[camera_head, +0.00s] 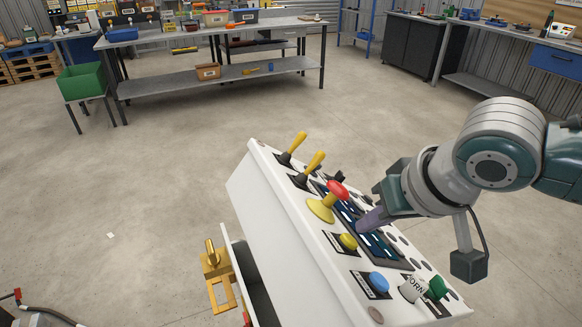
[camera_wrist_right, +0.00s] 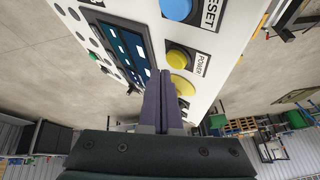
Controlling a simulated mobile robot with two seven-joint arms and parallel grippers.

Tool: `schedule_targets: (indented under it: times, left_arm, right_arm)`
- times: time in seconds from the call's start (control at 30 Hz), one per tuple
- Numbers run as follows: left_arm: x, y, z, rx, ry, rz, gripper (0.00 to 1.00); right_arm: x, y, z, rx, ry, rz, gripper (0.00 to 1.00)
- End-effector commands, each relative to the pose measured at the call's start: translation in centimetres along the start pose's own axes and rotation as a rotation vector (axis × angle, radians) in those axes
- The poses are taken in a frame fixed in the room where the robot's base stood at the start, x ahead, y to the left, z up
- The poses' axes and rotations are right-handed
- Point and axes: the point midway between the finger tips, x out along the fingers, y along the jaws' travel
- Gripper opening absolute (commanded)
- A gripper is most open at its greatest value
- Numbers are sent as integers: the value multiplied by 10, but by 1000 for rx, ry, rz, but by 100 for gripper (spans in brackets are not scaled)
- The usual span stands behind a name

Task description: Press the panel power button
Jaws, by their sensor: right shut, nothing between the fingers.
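The white control panel (camera_head: 270,195) stands in front of me with a sloped face. Its yellow power button (camera_head: 348,242) sits beside the dark screen (camera_head: 375,245). In the right wrist view the button (camera_wrist_right: 176,60) is next to the label "POWER". My right gripper (camera_head: 366,226) is shut and empty, its fingers pointing down at the panel. The fingertips are over the screen's edge, close beside the button; in the wrist view the tips (camera_wrist_right: 163,74) lie just below and left of it. I cannot tell whether they touch the panel. My left gripper is not in view.
A red-topped emergency stop (camera_head: 337,190) on a yellow base stands up close to the fingers. Two yellow levers (camera_head: 314,163) rise farther up the panel. A blue reset button (camera_head: 379,281) and a green knob (camera_head: 437,287) are lower. Floor to the left is mostly clear.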

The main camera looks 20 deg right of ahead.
Motion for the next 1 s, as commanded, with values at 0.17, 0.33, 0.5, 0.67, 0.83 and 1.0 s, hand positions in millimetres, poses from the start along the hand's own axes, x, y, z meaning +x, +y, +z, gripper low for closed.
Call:
schedule_targets:
  times: [0.17,0.33,0.5,0.67,0.83,1.0]
  left_arm:
    - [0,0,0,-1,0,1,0]
    - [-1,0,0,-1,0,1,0]
    - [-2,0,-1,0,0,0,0]
    - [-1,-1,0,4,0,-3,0]
    - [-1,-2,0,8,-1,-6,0]
    - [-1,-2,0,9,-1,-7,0]
  right_arm:
    - [0,0,0,0,0,0,0]
    - [4,-3,3,0,0,0,0]
    - [6,-4,4,0,0,0,0]
    - [6,-4,4,0,0,0,0]
    - [6,-5,5,0,0,0,0]
    - [8,-6,6,0,0,0,0]
